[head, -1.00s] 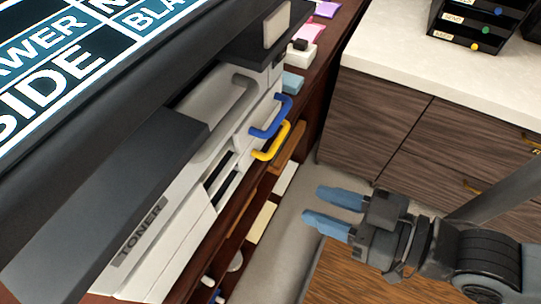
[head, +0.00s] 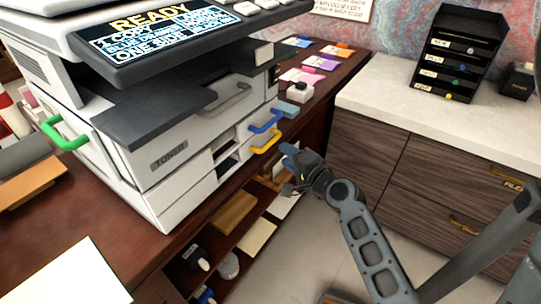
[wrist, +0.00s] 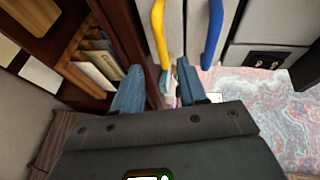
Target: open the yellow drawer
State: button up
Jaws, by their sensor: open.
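The yellow handle (head: 267,144) is on the lower right part of the white copier's front, below the blue handle (head: 266,122). The drawer front behind it looks flush with the copier. My gripper (head: 290,153) is just right of the yellow handle in the head view, with its blue fingers towards the copier. In the wrist view, the open, empty fingers (wrist: 160,82) point at the yellow handle (wrist: 160,32), which lies ahead, roughly in line with the gap. The blue handle (wrist: 213,35) is to its right. I cannot tell whether a finger touches the yellow handle.
The copier (head: 150,180) also has a grey handle (head: 232,97) and a green handle (head: 62,136). Open shelves (head: 215,250) lie under the desk. A wooden cabinet (head: 440,180) with a pale top stands at the right. Floor shows between desk and cabinet.

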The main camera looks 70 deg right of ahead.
aim_at(272, 144)
jog(key=p+x, duration=0.1)
jog(key=x, duration=0.7)
jog(key=shift+s+r, duration=0.1)
grip_shut()
dwell(0.6)
